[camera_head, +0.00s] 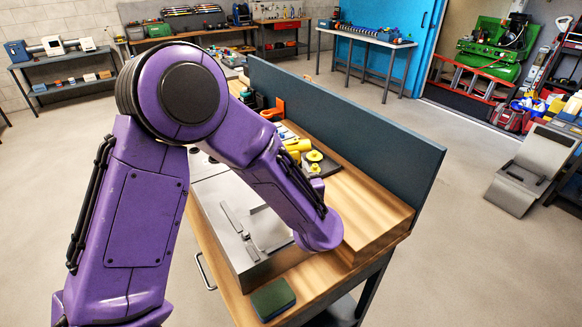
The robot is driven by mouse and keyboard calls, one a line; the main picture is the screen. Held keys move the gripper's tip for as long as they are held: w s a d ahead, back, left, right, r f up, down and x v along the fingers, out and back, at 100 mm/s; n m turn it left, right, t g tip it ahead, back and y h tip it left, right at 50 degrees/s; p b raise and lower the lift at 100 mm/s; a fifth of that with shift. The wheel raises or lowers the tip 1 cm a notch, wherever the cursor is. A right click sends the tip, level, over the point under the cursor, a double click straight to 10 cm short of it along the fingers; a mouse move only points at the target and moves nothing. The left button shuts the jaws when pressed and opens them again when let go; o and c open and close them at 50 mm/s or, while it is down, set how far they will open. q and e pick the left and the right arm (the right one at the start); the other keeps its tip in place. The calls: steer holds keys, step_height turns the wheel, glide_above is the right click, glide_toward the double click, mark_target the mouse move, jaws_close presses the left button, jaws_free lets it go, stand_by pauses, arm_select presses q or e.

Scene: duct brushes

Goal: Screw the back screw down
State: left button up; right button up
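A grey metal box (222,243) stands on the wooden workbench, with thin metal strips (240,222) on its top. I cannot make out the back screw; my purple arm covers part of the box. The arm comes in from the left, bends at the top and reaches down over the box to the right. Its rounded end is over the box's right side, and no gripper fingers show there. My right arm and gripper are not in the picture.
A green and dark sponge-like block (273,298) lies at the bench's near edge. Yellow parts (300,147) sit in a dark tray behind my arm. An upright blue-grey panel (345,125) runs along the bench's back. Bare wood (365,205) shows right of my arm.

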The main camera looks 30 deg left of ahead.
mark_target(294, 151)
arm_select(q)
steer(key=shift+f+p, duration=0.1)
steer(key=shift+p, duration=0.3)
stand_by(0.8)
step_height(294, 151, up, 7)
steer(key=p, duration=0.7)
steer(key=shift+w, duration=0.1)
